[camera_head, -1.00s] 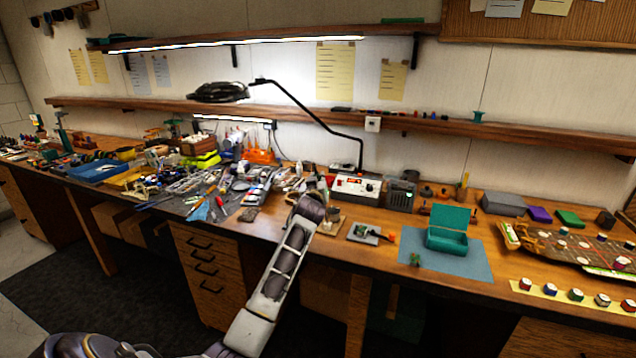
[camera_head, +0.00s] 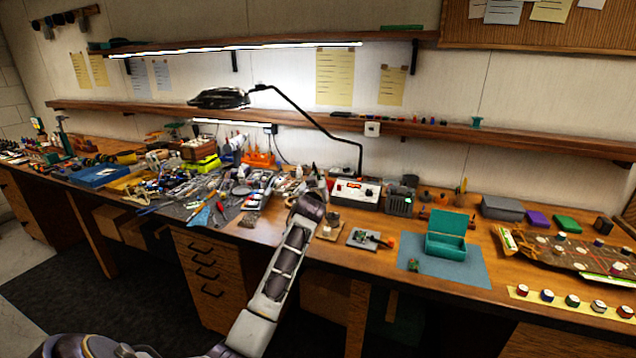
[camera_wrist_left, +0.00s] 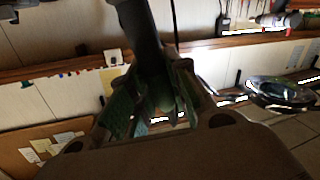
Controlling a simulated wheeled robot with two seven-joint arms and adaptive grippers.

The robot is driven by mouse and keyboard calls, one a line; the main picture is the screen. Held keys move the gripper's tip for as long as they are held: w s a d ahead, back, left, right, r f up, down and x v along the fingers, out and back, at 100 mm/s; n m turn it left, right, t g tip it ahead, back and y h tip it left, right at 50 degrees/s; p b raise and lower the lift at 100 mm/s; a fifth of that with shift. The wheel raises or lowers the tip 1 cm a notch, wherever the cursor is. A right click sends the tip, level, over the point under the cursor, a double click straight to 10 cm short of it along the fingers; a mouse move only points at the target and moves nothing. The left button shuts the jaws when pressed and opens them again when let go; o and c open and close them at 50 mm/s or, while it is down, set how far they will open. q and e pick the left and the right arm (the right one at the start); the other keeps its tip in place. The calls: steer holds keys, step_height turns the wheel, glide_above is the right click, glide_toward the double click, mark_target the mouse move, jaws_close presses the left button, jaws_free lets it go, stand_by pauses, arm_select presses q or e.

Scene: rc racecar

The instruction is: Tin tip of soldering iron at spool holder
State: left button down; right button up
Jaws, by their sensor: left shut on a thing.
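My left gripper (camera_wrist_left: 150,115) is shut on a dark, rod-like handle (camera_wrist_left: 140,30), which looks like the soldering iron. In the left wrist view the handle runs up between the green finger pads; its tip cannot be made out. In the head view my left arm reaches the bench edge, and its wrist hides most of the gripper. The white soldering station (camera_head: 357,192) with a red display stands just behind it. I cannot tell surely which item is the spool holder; a small tan stand (camera_head: 330,232) lies beside my wrist. My right gripper is not in view.
A lamp (camera_head: 218,97) on a bent black arm hangs over the bench. Tools crowd the left. A small grey plate (camera_head: 368,239), an open teal box (camera_head: 447,245) on a blue mat (camera_head: 418,264) and a car chassis (camera_head: 570,250) lie to the right.

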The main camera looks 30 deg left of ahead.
mark_target(318, 172)
arm_select(q)
steer(key=shift+r+p, duration=0.45)
steer(key=shift+r, duration=0.35)
steer(key=shift+r+p, duration=0.5)
steer(key=shift+r, duration=0.4)
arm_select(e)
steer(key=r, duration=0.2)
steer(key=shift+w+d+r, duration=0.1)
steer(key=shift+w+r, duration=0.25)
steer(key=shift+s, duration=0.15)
